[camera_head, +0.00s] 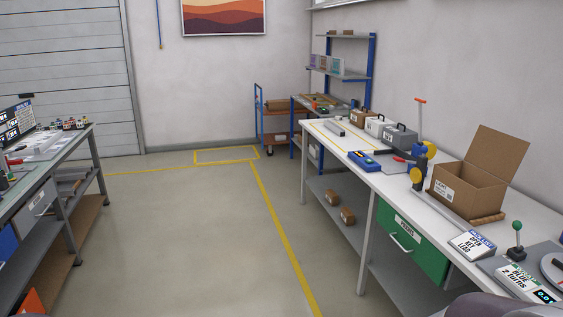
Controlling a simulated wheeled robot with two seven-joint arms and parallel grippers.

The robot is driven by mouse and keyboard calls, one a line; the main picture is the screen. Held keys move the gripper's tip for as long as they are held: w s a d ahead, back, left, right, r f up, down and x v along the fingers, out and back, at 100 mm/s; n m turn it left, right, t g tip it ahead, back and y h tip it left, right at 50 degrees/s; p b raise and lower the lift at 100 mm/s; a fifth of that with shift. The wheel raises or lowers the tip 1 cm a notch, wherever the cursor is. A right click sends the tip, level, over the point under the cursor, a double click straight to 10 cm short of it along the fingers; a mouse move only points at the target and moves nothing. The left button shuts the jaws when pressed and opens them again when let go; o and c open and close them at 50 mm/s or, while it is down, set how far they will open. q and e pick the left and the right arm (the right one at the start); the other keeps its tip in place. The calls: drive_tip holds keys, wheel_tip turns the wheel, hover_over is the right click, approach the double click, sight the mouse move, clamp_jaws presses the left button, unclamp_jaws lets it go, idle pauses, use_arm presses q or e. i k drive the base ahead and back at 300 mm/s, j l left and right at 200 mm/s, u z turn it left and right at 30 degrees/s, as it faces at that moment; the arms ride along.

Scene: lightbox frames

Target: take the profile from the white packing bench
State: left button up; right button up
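The white packing bench (375,181) runs along the right wall, from the near right corner toward the back. A long, thin grey bar (440,209) that looks like the profile lies flat near its front edge, in front of the open cardboard box (467,188). A shorter grey piece (333,128) lies toward the bench's far end; I cannot tell if it is also a profile. Neither of my grippers is in view.
On the bench stand a blue-and-yellow device (364,161), toolboxes (400,137) and a sign (472,244). A green drawer (412,243) hangs below. Another workbench (42,168) stands at the left. The floor (200,235) between the benches is clear. A cart (276,118) stands at the back.

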sight(339, 131)
drive_tip(key=i+z, duration=0.1)
drive_tip(key=i, duration=0.5)
drive_tip(key=i+l+z, duration=0.1)
drive_tip(key=i, duration=0.5)
drive_tip(key=i+z, duration=0.1)
drive_tip(key=i, duration=0.45)
drive_tip(key=i+j+z, duration=0.1)
drive_tip(key=i, duration=0.5)
drive_tip(key=i+j+z, duration=0.15)
drive_tip(key=i, duration=0.45)
drive_tip(key=i+j+z, duration=0.1)
drive_tip(key=i, duration=0.5)
drive_tip(key=i+j+z, duration=0.35)
drive_tip(key=i, duration=0.15)
drive_tip(key=i+j+z, duration=0.1)
drive_tip(key=z, duration=0.35)
drive_tip(key=i+j+z, duration=0.2)
drive_tip(key=z, duration=0.25)
drive_tip(key=i+j+z, duration=0.1)
drive_tip(key=z, duration=0.35)
drive_tip(key=j+z, duration=0.3)
drive_tip(key=z, duration=0.15)
